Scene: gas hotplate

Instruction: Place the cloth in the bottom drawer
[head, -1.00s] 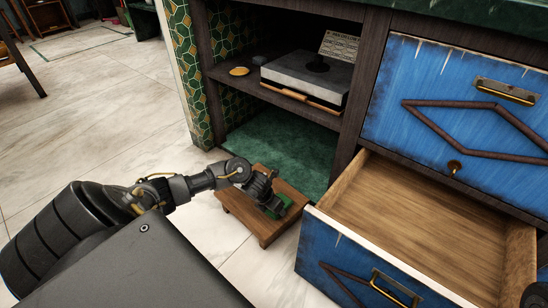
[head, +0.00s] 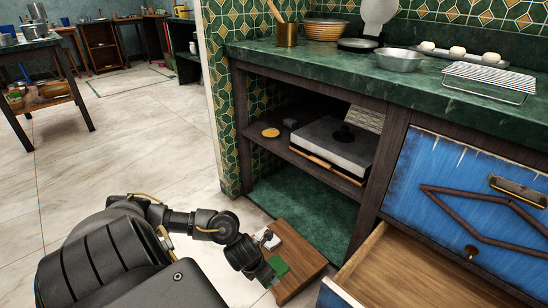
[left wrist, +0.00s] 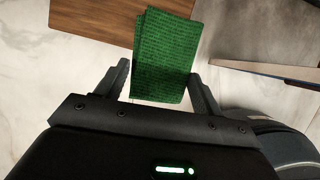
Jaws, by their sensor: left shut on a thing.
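The green folded cloth (head: 279,266) is at the low wooden stool (head: 305,258). In the left wrist view the cloth (left wrist: 163,50) lies between my two fingers and overlaps the stool's brown top (left wrist: 95,22). My left gripper (head: 264,274) is shut on the cloth's near part, low beside the stool; whether the cloth is lifted off it I cannot tell. The bottom drawer (head: 400,272) is pulled open to the right of the stool, and its bare wooden inside looks empty where visible. Its front part is cut off by the picture edge. My right gripper is out of view.
A closed blue upper drawer (head: 465,190) sits above the open one. An open cabinet shelf holds a grey flat appliance (head: 335,143). The green countertop (head: 330,58) carries a metal bowl (head: 400,60) and a wire rack (head: 490,77). The floor at left is clear.

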